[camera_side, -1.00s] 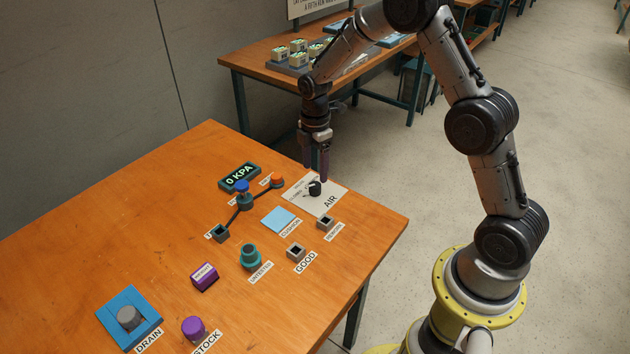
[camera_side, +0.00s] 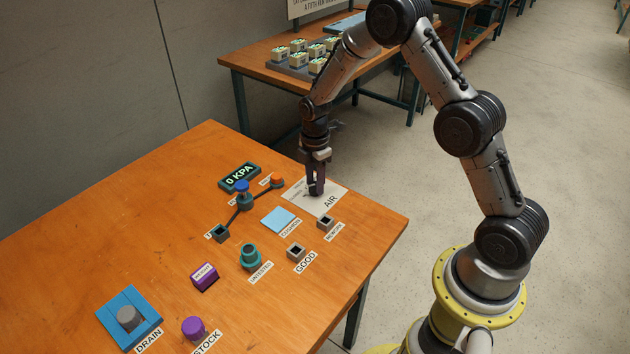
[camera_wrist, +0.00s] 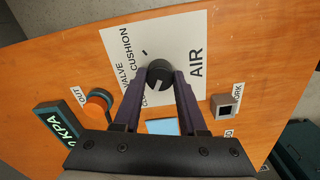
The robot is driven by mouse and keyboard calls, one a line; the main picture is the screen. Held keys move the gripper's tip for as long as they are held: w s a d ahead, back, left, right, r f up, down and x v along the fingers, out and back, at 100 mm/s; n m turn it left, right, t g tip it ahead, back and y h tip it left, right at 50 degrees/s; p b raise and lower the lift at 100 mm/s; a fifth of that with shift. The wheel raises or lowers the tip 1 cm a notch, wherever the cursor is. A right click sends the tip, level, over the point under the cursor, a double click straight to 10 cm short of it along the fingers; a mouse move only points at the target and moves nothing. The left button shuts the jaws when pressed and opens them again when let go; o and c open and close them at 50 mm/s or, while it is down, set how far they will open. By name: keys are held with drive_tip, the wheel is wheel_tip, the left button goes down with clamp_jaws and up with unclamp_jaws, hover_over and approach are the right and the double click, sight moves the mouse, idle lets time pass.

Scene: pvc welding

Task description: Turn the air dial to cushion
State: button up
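The air dial (camera_wrist: 159,73) is a round black knob with a pale pointer mark, on a white panel (camera_wrist: 121,70) lettered AIR, VALVE and CUSHION. In the wrist view the pointer mark runs toward the lower left of the picture, away from the word CUSHION. My gripper (camera_side: 316,192) points down at the dial, and its fingers hide most of the dial in the side view. In the wrist view the two purple fingers of my gripper (camera_wrist: 159,76) stand on either side of the dial, with little or no gap. I cannot tell whether they press on it.
The pressure display (camera_side: 239,177) reads 0 KPA. Near the dial are a blue cushion pad (camera_side: 278,219), an orange-capped port (camera_side: 277,180), a blue knob (camera_side: 242,187) and the rework socket (camera_side: 325,222).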

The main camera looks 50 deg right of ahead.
clamp_jaws()
drive_tip(key=shift+m, duration=0.4)
drive_tip(key=m, duration=0.5)
drive_tip(key=shift+r+m, duration=0.1)
drive_tip(key=shift+m, duration=0.2)
drive_tip(key=m, duration=0.5)
drive_tip(key=shift+m, duration=0.3)
drive_tip(key=m, duration=1.1)
drive_tip(key=shift+m, duration=0.4)
